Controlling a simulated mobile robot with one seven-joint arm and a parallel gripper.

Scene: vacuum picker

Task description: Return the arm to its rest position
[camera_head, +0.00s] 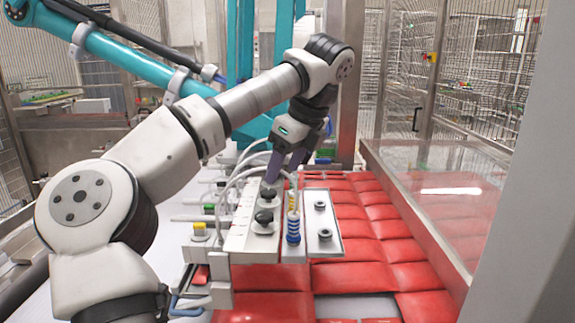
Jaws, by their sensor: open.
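My arm reaches from the lower left up to the upper middle and bends down there. My gripper (285,168) hangs from its end with dark purple-grey fingers pointing down. It is open, and nothing shows between the fingers. It is just above or beside the vacuum picker head (240,232), close to a black knob (269,197); I cannot tell if it touches.
Red packs (360,262) lie in rows under and right of the picker head. A clear guard panel (430,185) in a metal frame stands at the right. A teal picker arm (125,57) crosses behind mine. Wire fencing (470,70) closes the back. A grey post stands at the right edge.

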